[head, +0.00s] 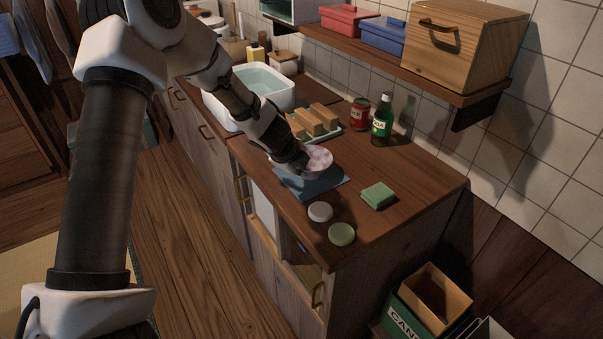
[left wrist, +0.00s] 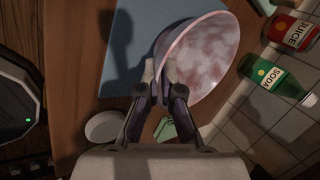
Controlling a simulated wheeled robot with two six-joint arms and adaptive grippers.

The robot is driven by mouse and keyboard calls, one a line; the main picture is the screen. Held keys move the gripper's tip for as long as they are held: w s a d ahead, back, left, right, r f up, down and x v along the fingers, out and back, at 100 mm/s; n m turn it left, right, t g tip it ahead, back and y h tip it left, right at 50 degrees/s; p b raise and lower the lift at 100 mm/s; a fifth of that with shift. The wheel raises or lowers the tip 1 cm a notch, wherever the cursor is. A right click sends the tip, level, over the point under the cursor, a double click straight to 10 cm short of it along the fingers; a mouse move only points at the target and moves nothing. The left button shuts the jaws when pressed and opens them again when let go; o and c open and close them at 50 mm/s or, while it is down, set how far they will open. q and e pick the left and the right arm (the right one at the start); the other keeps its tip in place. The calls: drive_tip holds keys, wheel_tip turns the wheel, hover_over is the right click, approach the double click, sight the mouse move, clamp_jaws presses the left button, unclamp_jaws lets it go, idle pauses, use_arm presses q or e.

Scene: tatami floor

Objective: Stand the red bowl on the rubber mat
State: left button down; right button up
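The bowl (head: 318,159), pinkish white with red mottling, is over the blue mat (head: 318,188) on the wooden counter. My left gripper (head: 300,164) reaches it from the left. In the left wrist view, the fingers (left wrist: 163,76) are closed on the near rim of the bowl (left wrist: 205,62), which looks tilted. The blue mat (left wrist: 130,40) lies below and to the left of it there. I cannot tell whether the bowl touches the mat; its underside is hidden. My right gripper is not in view.
A green sponge (head: 378,197), a white disc (head: 320,211) and a green disc (head: 341,234) lie in front of and right of the mat. Behind stand a tray of brown blocks (head: 315,121), a red can (head: 360,113) and a green bottle (head: 382,121). A white basin (head: 228,117) is left.

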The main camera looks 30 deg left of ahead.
use_arm(q)
drive_tip(key=shift+f, duration=0.15)
drive_tip(key=c, duration=1.3)
unclamp_jaws()
drive_tip(key=shift+s+r+p, duration=0.1)
drive_tip(key=shift+r+p, duration=0.35)
drive_tip(key=shift+r, duration=0.15)
drive_tip(key=p+v, duration=0.4)
drive_tip(key=v, duration=0.7)
drive_tip(key=shift+s, duration=0.2)
